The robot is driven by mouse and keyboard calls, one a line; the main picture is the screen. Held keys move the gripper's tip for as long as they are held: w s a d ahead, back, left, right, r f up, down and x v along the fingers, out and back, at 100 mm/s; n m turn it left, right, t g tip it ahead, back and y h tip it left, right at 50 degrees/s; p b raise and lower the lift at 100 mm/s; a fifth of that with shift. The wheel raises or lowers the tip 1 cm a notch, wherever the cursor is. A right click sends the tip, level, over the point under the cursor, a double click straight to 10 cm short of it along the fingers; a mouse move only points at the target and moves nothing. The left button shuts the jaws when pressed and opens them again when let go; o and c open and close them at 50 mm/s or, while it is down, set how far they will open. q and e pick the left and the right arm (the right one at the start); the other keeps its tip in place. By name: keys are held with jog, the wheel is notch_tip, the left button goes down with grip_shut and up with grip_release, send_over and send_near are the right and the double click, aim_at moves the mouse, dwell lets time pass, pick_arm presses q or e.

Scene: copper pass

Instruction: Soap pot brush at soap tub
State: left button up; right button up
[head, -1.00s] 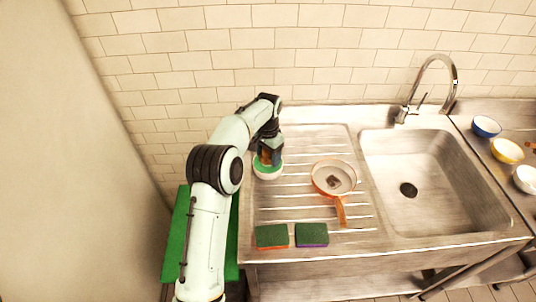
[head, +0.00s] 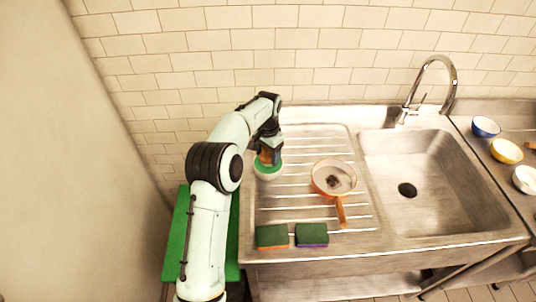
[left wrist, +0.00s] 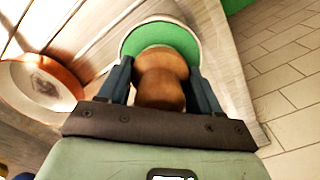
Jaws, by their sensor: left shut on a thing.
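My left gripper (head: 268,156) is shut on the pot brush, whose brown wooden knob (left wrist: 160,80) shows between the two fingers in the left wrist view. The soap tub (head: 267,174) is a small white tub with green soap inside, on the left of the ribbed drainboard. In the left wrist view the tub's green soap (left wrist: 190,42) surrounds the brush knob. The brush is over or in the tub; its bristles are hidden, so I cannot tell how deep they sit. My right gripper is not in view.
An orange-handled pan (head: 333,178) with a dark patch inside lies right of the tub. Two sponges, one orange (head: 271,236) and one purple (head: 312,235), lie at the front edge. The sink (head: 432,185) is empty. Several bowls, including a yellow one (head: 506,151), stand far right.

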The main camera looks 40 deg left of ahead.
pick_arm(q)
jog(key=shift+w+r, duration=0.15)
jog(key=shift+r, duration=0.65)
jog(key=shift+w+r, duration=0.15)
jog(key=shift+r, duration=0.6)
jog(key=shift+s+r, duration=0.15)
jog(key=shift+r, duration=1.35)
jog(key=shift+s, duration=0.1)
